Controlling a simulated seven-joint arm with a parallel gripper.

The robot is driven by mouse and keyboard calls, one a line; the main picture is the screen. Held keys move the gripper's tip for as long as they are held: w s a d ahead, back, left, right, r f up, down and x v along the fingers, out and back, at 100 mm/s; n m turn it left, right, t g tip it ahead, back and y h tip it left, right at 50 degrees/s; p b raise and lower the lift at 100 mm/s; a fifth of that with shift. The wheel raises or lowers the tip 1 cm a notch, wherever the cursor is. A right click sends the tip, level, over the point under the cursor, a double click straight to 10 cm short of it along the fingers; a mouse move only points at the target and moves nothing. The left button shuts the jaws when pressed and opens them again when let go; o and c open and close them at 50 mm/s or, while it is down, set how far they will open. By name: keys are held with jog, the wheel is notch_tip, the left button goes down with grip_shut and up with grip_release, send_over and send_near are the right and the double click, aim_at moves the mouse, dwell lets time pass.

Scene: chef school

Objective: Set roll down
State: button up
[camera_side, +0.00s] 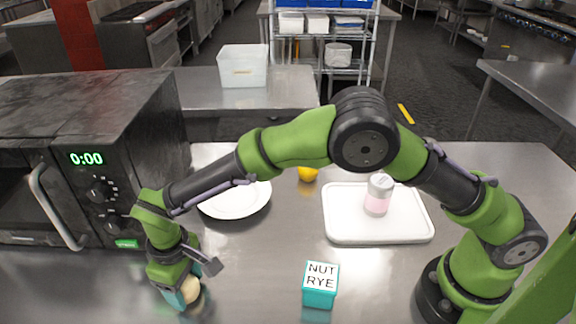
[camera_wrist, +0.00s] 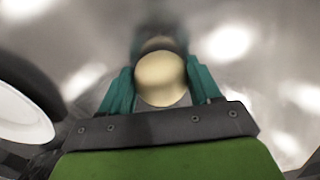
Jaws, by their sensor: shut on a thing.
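A round tan roll (camera_side: 190,289) is between the fingers of my gripper (camera_side: 187,285), at the lower left in the side view. The gripper is low, just above or at the metal counter, in front of the microwave; I cannot tell if the roll touches the counter. In the wrist view the pale roll (camera_wrist: 161,78) sits between the two teal fingers of my gripper (camera_wrist: 160,85), which are shut on it. Part of the roll is hidden by the fingers in the side view.
A white plate (camera_side: 234,201) lies behind the gripper. The black microwave (camera_side: 100,120) stands left. A white tray (camera_side: 345,228) holds a pink-and-white shaker (camera_side: 378,196). A yellow fruit (camera_side: 308,174) and a teal "NUT RYE" box (camera_side: 319,293) are on the counter. Counter between gripper and box is clear.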

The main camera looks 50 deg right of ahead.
jog(key=shift+f, duration=0.35)
jog(key=shift+f, duration=0.2)
jog(key=o, duration=1)
jog(key=shift+o, duration=0.2)
jog(key=shift+r, duration=0.15)
